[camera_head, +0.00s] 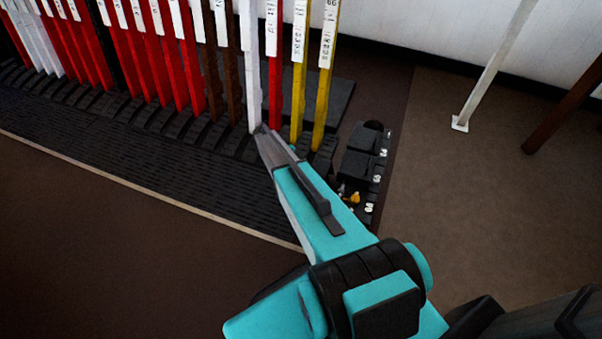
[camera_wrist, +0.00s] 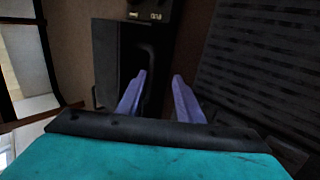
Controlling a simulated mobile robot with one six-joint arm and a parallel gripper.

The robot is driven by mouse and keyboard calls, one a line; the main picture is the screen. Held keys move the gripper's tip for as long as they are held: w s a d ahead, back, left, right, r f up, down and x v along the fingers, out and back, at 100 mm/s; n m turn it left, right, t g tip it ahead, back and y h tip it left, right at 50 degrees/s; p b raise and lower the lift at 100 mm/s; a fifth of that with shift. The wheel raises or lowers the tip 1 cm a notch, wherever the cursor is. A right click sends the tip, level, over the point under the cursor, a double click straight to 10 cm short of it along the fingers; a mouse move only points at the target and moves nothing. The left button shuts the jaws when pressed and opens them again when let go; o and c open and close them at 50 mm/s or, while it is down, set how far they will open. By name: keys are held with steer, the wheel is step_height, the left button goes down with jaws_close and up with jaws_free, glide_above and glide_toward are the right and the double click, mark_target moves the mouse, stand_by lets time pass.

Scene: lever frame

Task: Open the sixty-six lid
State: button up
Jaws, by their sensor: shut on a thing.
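Black lidded blocks (camera_head: 362,138) with small white number tags stand at the right end of the lever row; the tags are too small to read surely. In the wrist view a black lid-like panel (camera_wrist: 118,62) with a dark curved edge lies ahead, with white tags (camera_wrist: 156,16) above it. My gripper (camera_wrist: 159,75) has its two purple fingers on either side of a dark part at this panel's right edge and is shut on it. Which numbered lid this is I cannot tell.
Upright red, white, brown and yellow levers (camera_head: 322,98) stand close along the row, right beside my arm. A black ribbed tread (camera_head: 130,150) runs in front. A white post (camera_head: 492,68) stands at the right.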

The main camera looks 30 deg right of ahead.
steer(key=shift+w, duration=0.15)
steer(key=p+v, duration=0.1)
steer(key=v, duration=1.2)
steer(key=shift+a+r, duration=0.15)
steer(key=shift+r, duration=0.2)
steer(key=s+a+f+n+t+y, duration=0.15)
steer(key=s+a+n, duration=0.4)
steer(key=s, duration=0.75)
steer(key=s+a+f+n+y, duration=0.25)
steer(key=s+a, duration=0.55)
steer(key=s, duration=0.4)
steer(key=s+a+f+n+t+y, duration=0.1)
steer(key=s+a+f+n, duration=0.2)
steer(key=s+a, duration=0.7)
steer(key=s+d+r+p, duration=0.1)
steer(key=s+r+p, duration=0.1)
steer(key=r+p, duration=0.4)
steer(key=s+d+r+g+p, duration=0.1)
steer(key=s+r+p, duration=0.2)
steer(key=r+p, duration=0.4)
steer(key=shift+d+r, duration=0.25)
steer(key=shift+d, duration=0.1)
